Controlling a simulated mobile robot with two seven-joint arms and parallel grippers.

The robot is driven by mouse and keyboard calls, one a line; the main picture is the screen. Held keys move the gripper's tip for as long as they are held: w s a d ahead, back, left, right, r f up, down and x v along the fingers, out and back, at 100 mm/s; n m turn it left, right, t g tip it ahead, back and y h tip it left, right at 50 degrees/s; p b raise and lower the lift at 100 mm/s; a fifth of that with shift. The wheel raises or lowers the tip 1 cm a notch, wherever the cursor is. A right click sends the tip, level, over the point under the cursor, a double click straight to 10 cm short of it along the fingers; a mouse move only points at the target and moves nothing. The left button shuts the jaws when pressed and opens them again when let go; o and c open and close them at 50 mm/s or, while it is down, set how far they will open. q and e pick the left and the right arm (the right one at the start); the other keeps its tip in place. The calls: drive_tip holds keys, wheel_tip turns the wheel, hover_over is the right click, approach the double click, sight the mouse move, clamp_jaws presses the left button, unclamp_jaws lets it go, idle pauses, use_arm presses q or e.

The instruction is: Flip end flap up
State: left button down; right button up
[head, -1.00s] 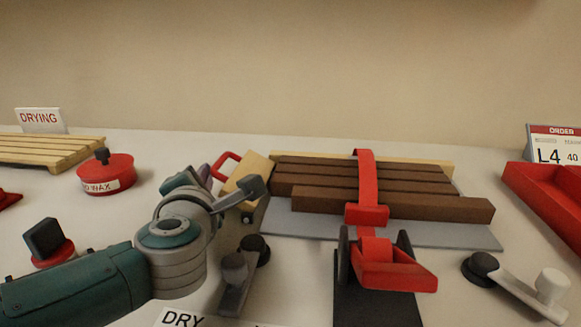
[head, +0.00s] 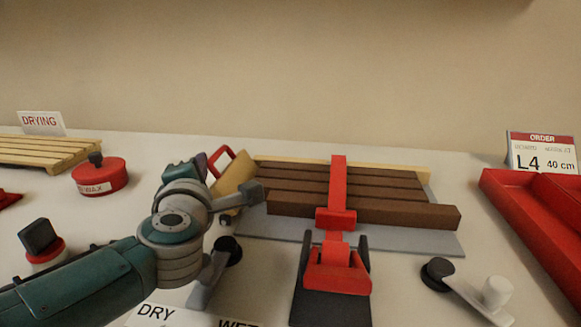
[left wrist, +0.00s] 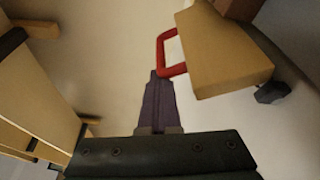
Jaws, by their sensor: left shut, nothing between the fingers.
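The end flap (head: 234,178) is a pale wooden board with a red loop handle (head: 222,161), at the left end of the dark wooden slats (head: 355,190). In the left wrist view the flap (left wrist: 222,52) is at upper right, with its red loop (left wrist: 161,52) projecting to the left. My left gripper (head: 201,165) is beside the flap's left side in the head view. Its purple fingers (left wrist: 156,88) are shut and empty, with the tips close below the loop. I cannot tell whether they touch it. My right gripper is not in view.
A red strap (head: 338,185) crosses the slats to a red and black buckle (head: 338,270). A grey lever (head: 207,275) stands beneath my left arm. A red wax tin (head: 99,177) and wooden rack (head: 45,152) are left; a red tray (head: 500,195) is right.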

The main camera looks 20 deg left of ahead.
sight(219, 175)
use_arm(q)
drive_tip(key=shift+d+r+m, duration=0.15)
drive_tip(key=shift+d+m, duration=0.15)
drive_tip(key=shift+d, duration=0.1)
drive_tip(key=shift+w+d+r+m+t, duration=0.15)
drive_tip(key=shift+d+m, duration=0.15)
drive_tip(key=shift+m, duration=0.15)
drive_tip(key=shift+w+d+r+m+t, duration=0.15)
drive_tip(key=shift+d+m, duration=0.15)
drive_tip(key=shift+m, duration=0.15)
drive_tip(key=shift+d+r, duration=0.15)
drive_tip(key=shift+d, duration=0.3)
drive_tip(key=shift+w+d+r+m+y+b, duration=0.1)
drive_tip(key=shift+d+m+y+b, duration=0.1)
drive_tip(key=shift+d+m, duration=0.2)
drive_tip(key=shift+w+d+m+y+b, duration=0.15)
drive_tip(key=shift+d+m, duration=0.15)
drive_tip(key=shift+m, duration=0.2)
drive_tip(key=shift+d, duration=0.35)
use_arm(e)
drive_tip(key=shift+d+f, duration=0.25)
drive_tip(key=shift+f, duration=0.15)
use_arm(q)
drive_tip(key=shift+d+r, duration=0.1)
